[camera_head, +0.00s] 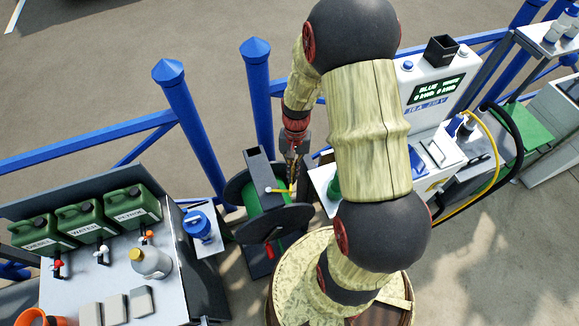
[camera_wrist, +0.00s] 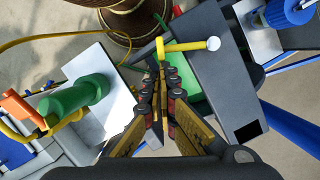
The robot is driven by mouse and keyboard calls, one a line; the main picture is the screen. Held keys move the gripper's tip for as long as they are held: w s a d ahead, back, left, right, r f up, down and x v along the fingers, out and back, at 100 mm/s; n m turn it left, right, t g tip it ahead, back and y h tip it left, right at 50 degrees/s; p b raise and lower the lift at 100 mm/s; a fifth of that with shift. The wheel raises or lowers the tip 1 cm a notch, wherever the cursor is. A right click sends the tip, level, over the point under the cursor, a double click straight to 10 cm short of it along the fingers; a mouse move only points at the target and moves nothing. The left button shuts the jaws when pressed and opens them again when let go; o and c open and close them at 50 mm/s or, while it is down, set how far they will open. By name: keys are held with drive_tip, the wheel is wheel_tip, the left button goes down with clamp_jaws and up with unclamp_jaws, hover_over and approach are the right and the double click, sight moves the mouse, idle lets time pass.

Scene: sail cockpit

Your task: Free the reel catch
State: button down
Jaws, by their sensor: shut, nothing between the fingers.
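The reel (camera_head: 240,192) has dark round flanges, a green drum (camera_head: 264,196) and a dark top plate. A yellow lever with a pale knob (camera_head: 277,190), which looks like the catch, sits at the edge of the plate. In the wrist view the lever (camera_wrist: 180,46) lies across the end of the dark plate (camera_wrist: 215,65), its knob towards the right. My gripper (camera_head: 291,181) is shut and empty, pointing down beside the reel. In the wrist view its fingertips (camera_wrist: 160,72) are close to the lever's yellow end; whether they touch it I cannot tell.
A white charging post (camera_head: 430,85) stands right. Blue railing (camera_head: 90,142) runs behind. A round wooden drum (camera_head: 290,285) is in front.

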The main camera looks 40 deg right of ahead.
drive_tip(key=s+a+m+t+p, duration=0.2)
drive_tip(key=s+a+m, duration=0.4)
drive_tip(key=m, duration=0.5)
drive_tip(key=shift+s+a+t+y+p, duration=0.3)
drive_tip(key=shift+s+y+p, duration=0.05)
drive_tip(key=shift+s+y, duration=0.1)
drive_tip(key=shift+a, duration=0.15)
idle(0.4)
drive_tip(key=s+d+r+p, duration=0.2)
drive_tip(key=d+r, duration=0.4)
drive_tip(key=r, duration=0.3)
drive_tip(key=shift+d+r+p, duration=0.15)
drive_tip(key=shift+r+p, duration=0.15)
drive_tip(key=shift+p, duration=0.15)
